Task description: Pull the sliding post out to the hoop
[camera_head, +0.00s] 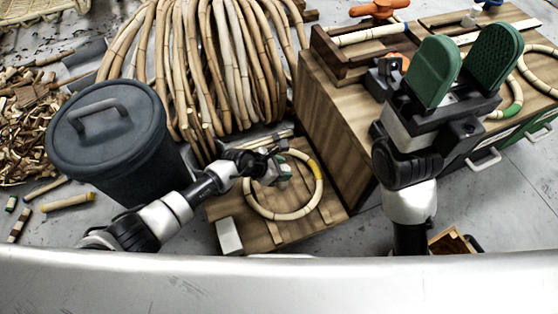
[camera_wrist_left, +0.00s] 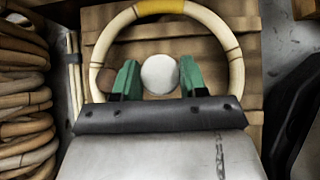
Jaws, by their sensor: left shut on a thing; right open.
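A pale rattan hoop (camera_head: 317,193) with a yellow band lies on a low wooden board (camera_head: 331,217). It also shows in the left wrist view (camera_wrist_left: 236,68). My left gripper (camera_head: 282,172) is inside the hoop, near its upper left part. In the left wrist view my left gripper (camera_wrist_left: 160,80) has its green fingers on either side of a round white post top (camera_wrist_left: 160,73), which I take as the sliding post. The post stands inside the hoop, apart from the rim there. My right gripper (camera_head: 447,75) is open and empty, raised in front of the wooden cabinet.
A dark lidded bin (camera_head: 112,140) stands left of my left arm. A large bundle of rattan coils (camera_head: 215,60) lies behind the board. The wooden cabinet (camera_head: 345,135) rises right of the board. A white block (camera_head: 229,236) sits at the board's front left.

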